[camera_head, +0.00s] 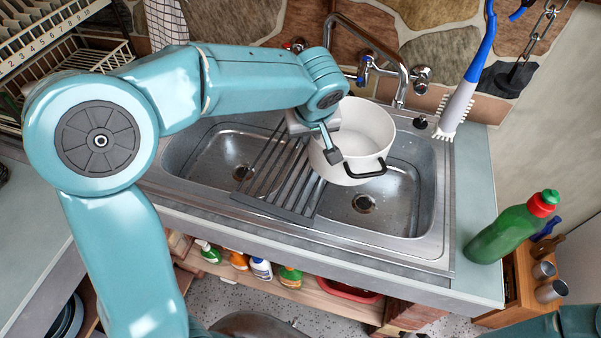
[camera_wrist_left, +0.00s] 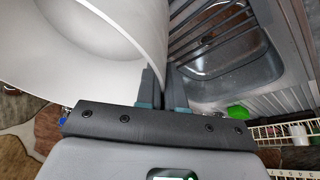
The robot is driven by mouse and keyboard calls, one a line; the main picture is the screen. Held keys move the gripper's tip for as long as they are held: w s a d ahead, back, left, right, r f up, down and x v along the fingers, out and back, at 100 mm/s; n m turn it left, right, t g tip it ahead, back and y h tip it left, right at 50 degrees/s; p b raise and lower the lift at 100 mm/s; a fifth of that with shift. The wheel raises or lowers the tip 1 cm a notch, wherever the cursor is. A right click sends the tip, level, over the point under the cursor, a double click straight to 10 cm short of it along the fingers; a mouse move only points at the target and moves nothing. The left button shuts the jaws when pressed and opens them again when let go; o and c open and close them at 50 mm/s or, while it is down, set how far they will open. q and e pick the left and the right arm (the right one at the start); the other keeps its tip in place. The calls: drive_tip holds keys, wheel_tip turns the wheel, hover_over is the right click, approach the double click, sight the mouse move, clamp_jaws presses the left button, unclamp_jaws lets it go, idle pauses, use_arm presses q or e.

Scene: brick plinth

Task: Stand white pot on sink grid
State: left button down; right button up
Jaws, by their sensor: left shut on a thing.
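The white pot (camera_head: 352,150), with a black handle toward the front, is over the right basin beside the right end of the sink grid (camera_head: 268,187). It looks close to upright; whether its base touches the grid cannot be told. My left gripper (camera_head: 329,143) is shut on the pot's left wall near the rim. In the left wrist view the fingers (camera_wrist_left: 163,88) pinch the wall of the pot (camera_wrist_left: 85,60), and the dark bars of the grid (camera_wrist_left: 205,28) show beyond. My right gripper is out of view.
The steel double sink (camera_head: 215,150) has a tap (camera_head: 370,45) behind the pot. A blue-and-white brush (camera_head: 458,108) hangs at the right. A green bottle (camera_head: 510,228) stands on the right counter. A dish rack (camera_head: 60,45) is at the far left. The left basin is empty.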

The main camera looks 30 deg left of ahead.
use_arm(q)
drive_tip(key=s+a+r+n+g+y+b, duration=0.2)
drive_tip(key=s+a+r+n+g+b, duration=0.15)
drive_tip(key=s+r+n, duration=0.6)
drive_tip(key=w+f+n, duration=0.1)
drive_tip(key=f, duration=0.4)
drive_tip(key=f+n+b, duration=0.1)
drive_tip(key=f, duration=0.5)
drive_tip(key=w+d+f+n, duration=0.1)
drive_tip(key=f, duration=0.5)
drive_tip(key=shift+w+f+g+b, duration=0.1)
drive_tip(key=shift+w+g+b, duration=0.2)
drive_tip(key=shift+g, duration=0.05)
drive_tip(key=shift+d+f, duration=0.1)
drive_tip(key=shift+f, duration=0.3)
drive_tip(key=shift+w+f, duration=0.2)
drive_tip(key=shift+s, duration=0.15)
